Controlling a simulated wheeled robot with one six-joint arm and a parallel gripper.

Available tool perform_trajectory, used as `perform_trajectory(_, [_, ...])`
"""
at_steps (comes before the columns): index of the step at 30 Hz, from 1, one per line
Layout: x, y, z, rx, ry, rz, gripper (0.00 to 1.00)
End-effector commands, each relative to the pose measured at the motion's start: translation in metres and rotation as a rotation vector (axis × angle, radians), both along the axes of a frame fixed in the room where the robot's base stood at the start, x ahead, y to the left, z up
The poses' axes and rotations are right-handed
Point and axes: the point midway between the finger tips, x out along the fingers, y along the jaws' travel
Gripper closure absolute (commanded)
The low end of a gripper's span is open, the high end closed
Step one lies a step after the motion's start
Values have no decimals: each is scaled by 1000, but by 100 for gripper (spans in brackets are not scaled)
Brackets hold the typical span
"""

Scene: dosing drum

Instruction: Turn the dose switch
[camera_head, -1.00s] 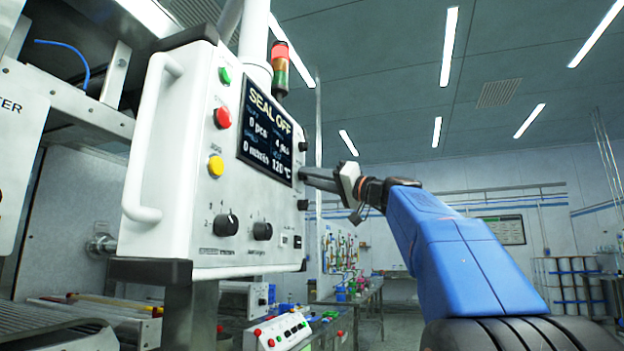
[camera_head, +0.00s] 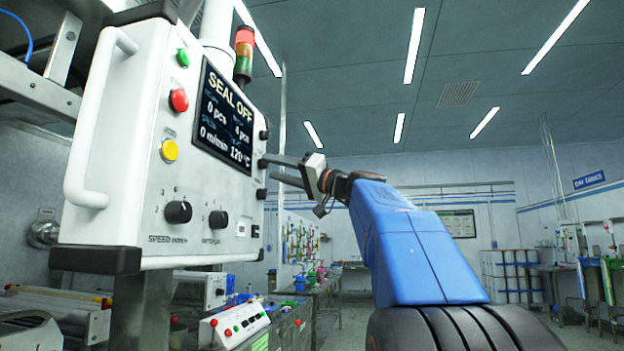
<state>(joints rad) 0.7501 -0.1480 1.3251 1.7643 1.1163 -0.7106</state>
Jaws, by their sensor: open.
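The white control box (camera_head: 130,150) fills the left of the head view. Two black rotary knobs sit low on its front: one (camera_head: 178,212) above the word SPEED, and one (camera_head: 218,219) to its right with a label too small to read. Several small black knobs, such as the middle one (camera_head: 263,163), line its right edge. I cannot read which is the dose switch. My gripper (camera_head: 271,169) is open, its two dark fingers pointing left at the box's right edge, close to the middle side knob. I cannot tell whether they touch it.
The front also carries a screen (camera_head: 223,118) reading SEAL OFF, a green button (camera_head: 183,58), a red button (camera_head: 179,100) and a yellow button (camera_head: 169,151). A white handle (camera_head: 92,120) stands out at left. A smaller button box (camera_head: 235,324) is below. Open room lies right.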

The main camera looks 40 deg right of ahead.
Motion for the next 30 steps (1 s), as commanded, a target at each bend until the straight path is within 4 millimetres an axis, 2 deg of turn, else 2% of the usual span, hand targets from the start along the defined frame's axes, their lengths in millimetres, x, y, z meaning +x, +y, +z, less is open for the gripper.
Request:
perform_trajectory(9, [-39,-20,-15,1,-1,-4,58])
perform_trajectory(30, [-115,-57,-45,2,0,-4,58])
